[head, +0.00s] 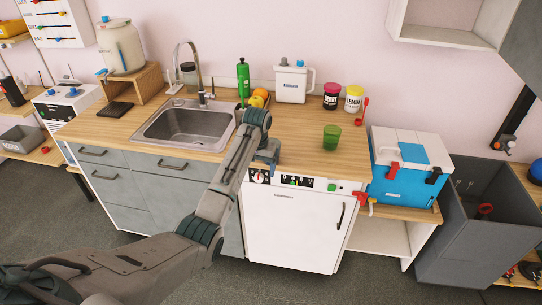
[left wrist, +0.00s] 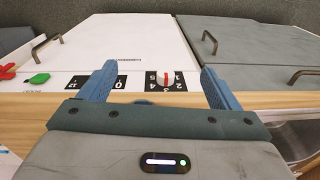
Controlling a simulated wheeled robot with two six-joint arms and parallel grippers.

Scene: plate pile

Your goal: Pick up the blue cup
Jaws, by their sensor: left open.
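I see no blue cup in either view. A green cup (head: 332,137) stands upright on the right part of the wooden counter (head: 300,138). My left gripper (head: 268,160) is at the counter's front edge above the dishwasher panel, to the left of the green cup and apart from it. In the left wrist view its two blue fingers (left wrist: 158,85) are spread wide with nothing between them. My right gripper is not in view.
The sink (head: 186,124) is at the left. A green bottle (head: 243,78), fruit (head: 259,96), a white canister (head: 291,84) and two jars (head: 353,99) line the back. A blue-and-white cooler box (head: 397,184) stands right of the counter. The counter around the green cup is clear.

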